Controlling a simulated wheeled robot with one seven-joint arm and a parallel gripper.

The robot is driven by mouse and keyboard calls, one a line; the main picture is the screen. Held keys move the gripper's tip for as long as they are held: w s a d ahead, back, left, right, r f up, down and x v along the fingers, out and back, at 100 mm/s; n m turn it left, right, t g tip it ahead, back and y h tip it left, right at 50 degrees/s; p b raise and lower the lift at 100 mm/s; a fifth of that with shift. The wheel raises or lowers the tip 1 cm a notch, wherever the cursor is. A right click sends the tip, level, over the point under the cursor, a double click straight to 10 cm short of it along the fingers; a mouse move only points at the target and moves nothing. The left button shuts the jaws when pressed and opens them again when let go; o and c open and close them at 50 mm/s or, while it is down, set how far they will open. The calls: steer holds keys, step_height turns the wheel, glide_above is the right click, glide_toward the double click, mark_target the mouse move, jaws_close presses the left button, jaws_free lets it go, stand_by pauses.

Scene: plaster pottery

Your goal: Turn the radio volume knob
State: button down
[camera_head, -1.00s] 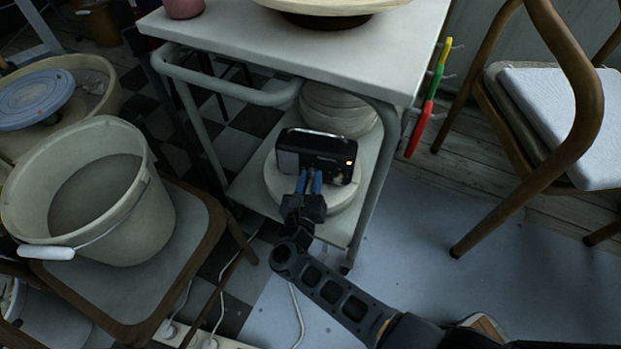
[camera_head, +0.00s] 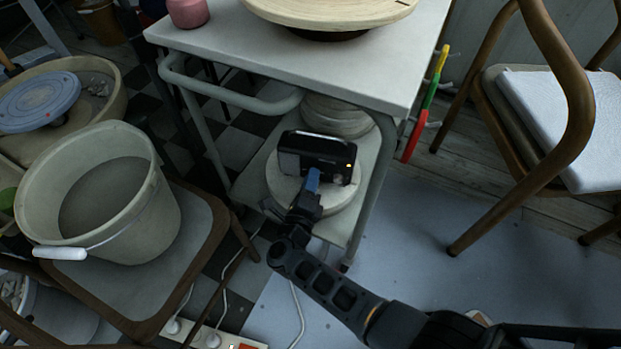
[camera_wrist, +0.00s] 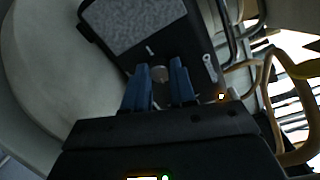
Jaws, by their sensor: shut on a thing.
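The black radio (camera_head: 318,152) stands on a round pale disc on the lower shelf of the trolley; a small orange light glows on its right side. In the wrist view the radio (camera_wrist: 197,45) shows its grey speaker panel and a small round grey volume knob (camera_wrist: 159,73). My gripper (camera_head: 314,176) is at the front of the radio, its blue fingers closed about the knob. In the wrist view my gripper (camera_wrist: 161,76) has one finger on each side of the knob, and the picture is rolled against the radio.
The trolley's top (camera_head: 300,55) overhangs the shelf, and its legs stand on both sides. A wooden chair (camera_head: 560,120) stands at right. Cables and a power strip lie on the floor.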

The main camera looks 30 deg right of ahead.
steer(key=n+p, duration=0.1)
steer(key=n, duration=0.7)
steer(key=shift+f+n+p, duration=0.1)
steer(key=shift+n+p, duration=0.3)
steer(key=n, duration=0.4)
steer(key=shift+a+g+h, duration=0.1)
steer(key=shift+g+h, duration=0.2)
steer(key=shift+h, duration=0.1)
steer(key=shift+f+n+p, duration=0.1)
steer(key=shift+n+p, duration=0.25)
steer(key=shift+n, duration=2.05)
steer(key=c, duration=0.9)
jaws_free()
